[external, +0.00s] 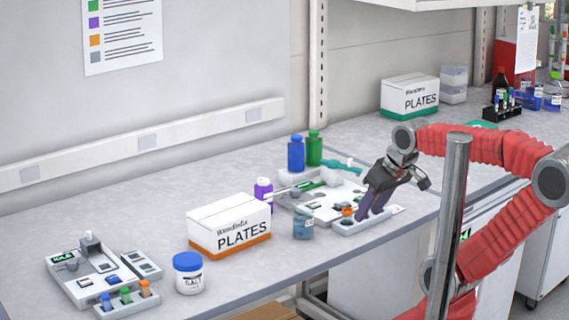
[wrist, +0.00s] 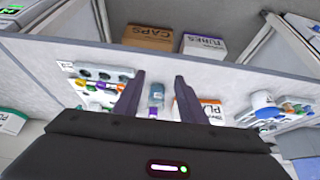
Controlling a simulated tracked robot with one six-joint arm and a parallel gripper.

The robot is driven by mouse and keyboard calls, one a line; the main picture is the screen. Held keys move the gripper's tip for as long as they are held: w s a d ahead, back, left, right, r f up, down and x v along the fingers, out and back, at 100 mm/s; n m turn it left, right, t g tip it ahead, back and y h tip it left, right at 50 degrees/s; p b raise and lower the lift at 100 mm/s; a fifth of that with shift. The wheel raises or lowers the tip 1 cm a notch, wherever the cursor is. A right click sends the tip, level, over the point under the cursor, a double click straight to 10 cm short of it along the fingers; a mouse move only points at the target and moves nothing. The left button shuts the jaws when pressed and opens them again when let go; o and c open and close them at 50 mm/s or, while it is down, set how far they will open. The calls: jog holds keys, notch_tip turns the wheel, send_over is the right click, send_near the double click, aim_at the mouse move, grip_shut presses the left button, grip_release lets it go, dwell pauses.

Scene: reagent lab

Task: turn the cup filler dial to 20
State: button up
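My gripper (external: 366,213) points down over the front right of a white device panel (external: 322,213) on the bench. In the wrist view its two dark fingers (wrist: 158,80) are spread apart with nothing held between them. The panel, also in the wrist view at left (wrist: 69,67), carries several small dark parts and a green strip. I cannot tell which part is the cup filler dial, nor read its setting. In the external view the fingers hide part of the panel's front right. A small tray with an orange cap (external: 347,211) lies beside the fingers.
A clear jar of bluish liquid (external: 303,223) and a PLATES box (external: 229,226) stand left of my gripper. Blue (external: 296,154) and green (external: 314,150) bottles stand behind the panel. A second device (external: 88,272) and a SALT jar (external: 188,274) are farther left. The bench's front edge is close.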

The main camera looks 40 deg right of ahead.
jog(key=shift+o, duration=0.9)
jog(key=shift+d+f, duration=0.1)
jog(key=shift+d, duration=0.05)
jog(key=w+d+f+g, duration=0.1)
jog(key=w+d, duration=0.3)
jog(key=w, duration=0.6)
jog(key=w+d+f+n+g+y, duration=0.1)
jog(key=w+d, duration=0.4)
jog(key=w, duration=0.5)
jog(key=w+d+f+g, duration=0.1)
jog(key=w+d, duration=0.3)
jog(key=w, duration=0.6)
jog(key=w+r+n+t+y, duration=0.1)
jog(key=w+r+n, duration=0.3)
jog(key=w+n, duration=0.1)
jog(key=shift+w+d+r+n+y, duration=0.3)
jog(key=shift+w+r+n, duration=0.1)
jog(key=shift+w, duration=0.45)
